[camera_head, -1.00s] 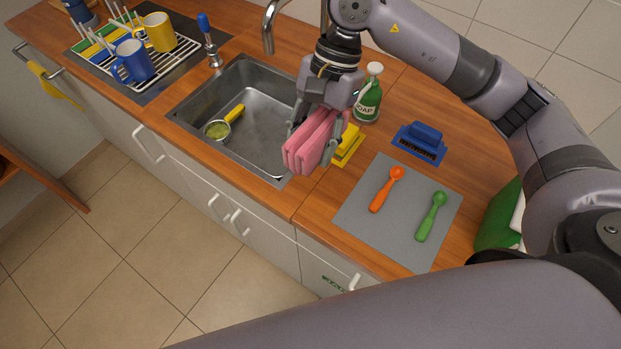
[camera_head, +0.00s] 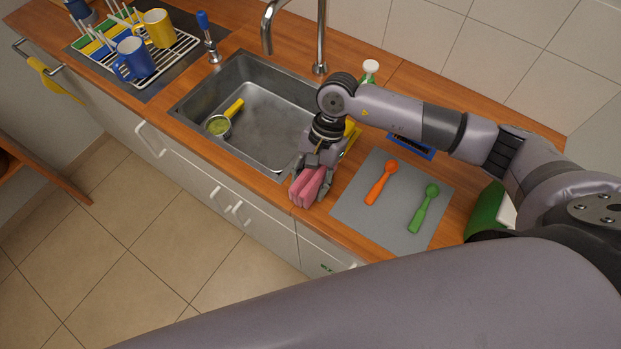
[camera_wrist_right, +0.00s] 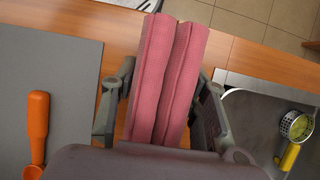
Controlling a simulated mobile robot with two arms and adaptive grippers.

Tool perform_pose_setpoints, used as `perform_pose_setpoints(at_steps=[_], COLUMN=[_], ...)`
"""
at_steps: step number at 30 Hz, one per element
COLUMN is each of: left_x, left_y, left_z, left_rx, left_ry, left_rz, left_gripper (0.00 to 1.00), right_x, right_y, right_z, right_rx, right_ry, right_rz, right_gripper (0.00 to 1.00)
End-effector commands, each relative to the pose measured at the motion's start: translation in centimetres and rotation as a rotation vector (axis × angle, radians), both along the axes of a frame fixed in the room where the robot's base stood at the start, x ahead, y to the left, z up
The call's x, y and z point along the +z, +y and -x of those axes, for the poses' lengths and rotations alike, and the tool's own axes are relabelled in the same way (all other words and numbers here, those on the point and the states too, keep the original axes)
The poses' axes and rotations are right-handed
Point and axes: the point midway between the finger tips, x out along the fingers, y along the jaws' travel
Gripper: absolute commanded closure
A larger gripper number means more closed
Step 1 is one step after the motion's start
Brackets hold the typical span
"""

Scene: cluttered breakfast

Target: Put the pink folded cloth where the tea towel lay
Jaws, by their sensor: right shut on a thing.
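The pink folded cloth (camera_head: 309,187) is in my right gripper (camera_head: 314,178), at the counter's front edge between the sink and the grey mat. In the right wrist view the cloth (camera_wrist_right: 168,78) stands as two thick folds between the two fingers of the gripper (camera_wrist_right: 163,105), which are shut on it. I cannot tell whether its lower edge touches the counter. No tea towel is clear to me; a yellow cloth (camera_head: 52,82) hangs on a rail at the far left, and I cannot tell if it is the tea towel. My left gripper is not in view.
The sink (camera_head: 262,115) holds a yellow-handled strainer (camera_head: 219,123). The grey mat (camera_head: 385,225) bears an orange spoon (camera_head: 379,183) and a green spoon (camera_head: 423,208). A dish rack (camera_head: 160,60) with mugs stands at the left.

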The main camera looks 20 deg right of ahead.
Motion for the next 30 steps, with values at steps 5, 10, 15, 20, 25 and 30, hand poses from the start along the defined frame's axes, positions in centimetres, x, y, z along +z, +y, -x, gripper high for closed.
perform_pose_setpoints(at_steps=[5,10,15,20,25,30], left_x=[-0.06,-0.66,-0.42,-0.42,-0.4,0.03], left_y=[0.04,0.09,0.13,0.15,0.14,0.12], left_z=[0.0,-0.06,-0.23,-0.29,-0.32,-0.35], left_rx=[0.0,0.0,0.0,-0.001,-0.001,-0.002], left_ry=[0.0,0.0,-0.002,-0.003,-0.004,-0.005], left_rz=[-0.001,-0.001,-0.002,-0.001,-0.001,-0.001], left_gripper=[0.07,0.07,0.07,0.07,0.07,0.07], right_x=[0.05,-0.38,-0.19,-0.17,-0.17,0.18], right_y=[0.04,0.02,0.01,0.02,0.02,0.02], right_z=[-0.05,-0.05,-0.03,-0.03,-0.04,-0.03], right_rx=[0.0,0.0,0.0,0.0,0.0,0.0], right_ry=[-0.002,-0.001,-0.001,-0.001,-0.001,-0.001], right_rz=[-0.001,-0.001,-0.001,-0.001,-0.001,-0.001], right_gripper=[0.88,0.88,0.48,0.39,0.39,0.39])
